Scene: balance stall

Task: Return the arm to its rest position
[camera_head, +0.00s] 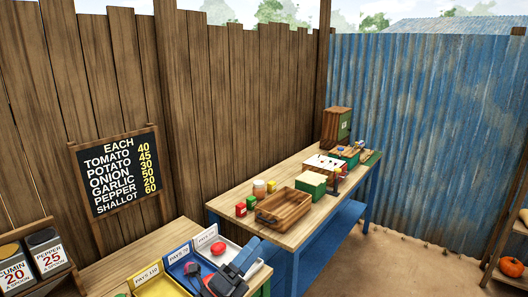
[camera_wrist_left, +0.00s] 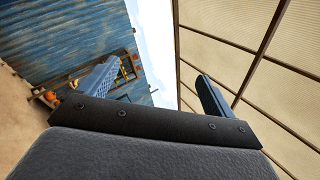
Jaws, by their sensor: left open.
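My left gripper (camera_head: 225,264) is at the bottom of the head view, over the near table's trays. Its fingers are apart. In the left wrist view the two fingers (camera_wrist_left: 158,74) stand wide apart with nothing between them. That view looks past them to the blue metal wall, the sky and a roof. My right gripper is not in view.
Below my left gripper are a yellow tray (camera_head: 160,287), a blue one and a white one with a red item (camera_head: 218,248). Behind stands a long table (camera_head: 290,236) with a wooden crate (camera_head: 284,206) and boxes. A chalkboard (camera_head: 118,170) leans at the fence. Floor shows at right.

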